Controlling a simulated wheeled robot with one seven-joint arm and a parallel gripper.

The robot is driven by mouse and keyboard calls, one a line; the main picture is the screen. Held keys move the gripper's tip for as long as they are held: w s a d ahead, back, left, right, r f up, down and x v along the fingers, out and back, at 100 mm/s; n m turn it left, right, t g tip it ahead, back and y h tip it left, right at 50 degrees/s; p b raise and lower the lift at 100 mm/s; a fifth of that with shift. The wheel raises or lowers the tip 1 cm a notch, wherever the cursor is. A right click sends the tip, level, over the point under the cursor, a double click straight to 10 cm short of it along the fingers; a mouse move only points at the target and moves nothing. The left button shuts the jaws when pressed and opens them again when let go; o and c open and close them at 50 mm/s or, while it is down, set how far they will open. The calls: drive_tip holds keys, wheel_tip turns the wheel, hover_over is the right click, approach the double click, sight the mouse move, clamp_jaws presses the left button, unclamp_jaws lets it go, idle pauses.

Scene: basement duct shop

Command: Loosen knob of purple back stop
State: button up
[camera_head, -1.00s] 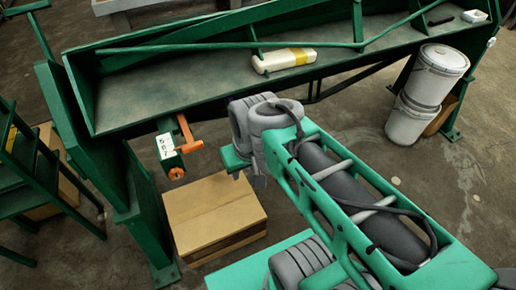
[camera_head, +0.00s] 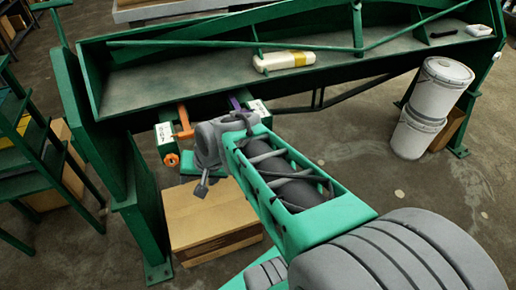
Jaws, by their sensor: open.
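The purple back stop (camera_head: 235,102) shows as a short purple piece under the front edge of the green machine bed. A green block with a white label (camera_head: 258,107) sits just right of it. Its knob is not visible; my arm covers the area below. An orange back stop (camera_head: 184,122) hangs to the left, with a labelled green block and an orange knob (camera_head: 171,159). My gripper (camera_head: 201,189) is small and partly hidden at the arm's end, between the orange knob and the box below. It is open and looks empty, apart from both stops.
A cardboard box (camera_head: 210,221) stands on the floor below my gripper. A cream bottle (camera_head: 284,60) lies on the green bed (camera_head: 165,80). Stacked white buckets (camera_head: 440,88) stand at right, and a green rack (camera_head: 35,150) at left.

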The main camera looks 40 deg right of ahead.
drive_tip(key=w+d+f+m+t+b, duration=0.4)
drive_tip(key=w+d+f+m+b, duration=0.3)
drive_tip(key=d+f+m+b, duration=0.35)
drive_tip(key=s+d+f+m+t+h+b, duration=0.1)
drive_tip(key=s+d+m+t+h+b, duration=0.2)
drive_tip(key=d+m, duration=0.75)
drive_tip(key=s+d+f+m+t+h+b, duration=0.25)
drive_tip(key=d+m+t+b, duration=0.25)
drive_tip(key=d+m, duration=0.6)
drive_tip(key=w+d+r+m, duration=0.1)
drive_tip(key=w, duration=0.7)
drive_tip(key=shift+d+r+h+b, duration=0.15)
drive_tip(key=shift+h+b, duration=0.25)
drive_tip(key=shift+h, duration=0.05)
drive_tip(key=shift+w, duration=0.1)
